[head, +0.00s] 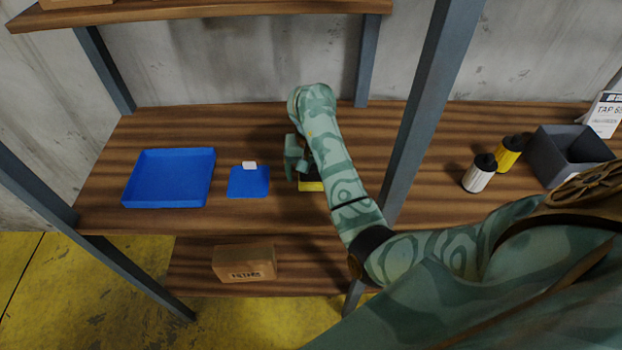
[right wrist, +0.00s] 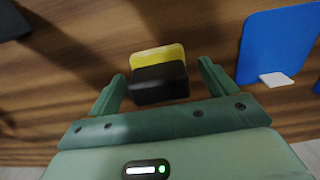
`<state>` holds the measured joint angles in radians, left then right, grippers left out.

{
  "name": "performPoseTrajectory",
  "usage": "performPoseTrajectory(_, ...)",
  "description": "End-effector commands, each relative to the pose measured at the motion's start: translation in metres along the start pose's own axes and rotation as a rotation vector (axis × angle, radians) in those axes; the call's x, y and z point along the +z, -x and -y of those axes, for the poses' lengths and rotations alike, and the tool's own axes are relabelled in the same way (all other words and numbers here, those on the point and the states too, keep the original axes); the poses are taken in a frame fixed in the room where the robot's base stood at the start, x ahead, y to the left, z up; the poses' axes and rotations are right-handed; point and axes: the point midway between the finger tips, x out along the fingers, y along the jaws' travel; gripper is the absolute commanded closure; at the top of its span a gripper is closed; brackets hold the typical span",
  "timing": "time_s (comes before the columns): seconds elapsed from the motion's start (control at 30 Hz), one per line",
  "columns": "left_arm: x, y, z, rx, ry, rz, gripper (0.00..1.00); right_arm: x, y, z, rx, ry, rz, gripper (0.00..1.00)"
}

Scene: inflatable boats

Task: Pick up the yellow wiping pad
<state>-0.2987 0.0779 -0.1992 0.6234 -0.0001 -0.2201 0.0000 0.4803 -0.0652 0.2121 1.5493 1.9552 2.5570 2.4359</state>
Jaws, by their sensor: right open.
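The yellow wiping pad (head: 311,186) lies on the wooden shelf, mostly hidden behind my right gripper and forearm in the head view. In the right wrist view the yellow pad (right wrist: 158,55) shows with a black block (right wrist: 160,83) on it, which looks like its grip. My right gripper (right wrist: 162,86) is open, with one finger on each side of the black part. A gap shows between each finger and the block. The right gripper also shows in the head view (head: 298,160), over the pad. My left gripper is not in view.
A blue mat (head: 248,184) with a white piece on it lies left of the pad, and a blue tray (head: 190,181) farther left. A shelf post (head: 424,100) stands right of my forearm. White and yellow bottles (head: 480,174) and a grey bin (head: 556,163) are at right.

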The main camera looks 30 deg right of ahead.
Motion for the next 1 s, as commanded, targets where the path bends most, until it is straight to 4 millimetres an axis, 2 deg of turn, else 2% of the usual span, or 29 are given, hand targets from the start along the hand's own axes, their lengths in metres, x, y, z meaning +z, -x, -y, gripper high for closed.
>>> performPoseTrajectory(0.17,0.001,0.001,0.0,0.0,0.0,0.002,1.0,0.0,0.001,0.0,-0.001,0.0,-0.001,0.15)
performPoseTrajectory(0.33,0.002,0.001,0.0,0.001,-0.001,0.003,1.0,0.0,0.001,0.0,-0.001,0.0,-0.001,0.6)
performPoseTrajectory(0.37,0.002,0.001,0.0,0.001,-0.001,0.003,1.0,0.0,0.001,0.0,-0.001,0.0,-0.001,0.64)
performPoseTrajectory(0.67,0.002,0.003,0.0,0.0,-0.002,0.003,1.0,0.0,0.005,0.0,-0.001,0.0,-0.002,0.64)
performPoseTrajectory(0.77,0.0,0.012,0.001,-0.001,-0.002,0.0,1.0,0.0,0.021,0.001,-0.002,0.0,-0.003,0.64)
performPoseTrajectory(1.0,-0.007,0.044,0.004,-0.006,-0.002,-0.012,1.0,0.0,0.077,0.001,-0.004,0.0,-0.004,0.64)
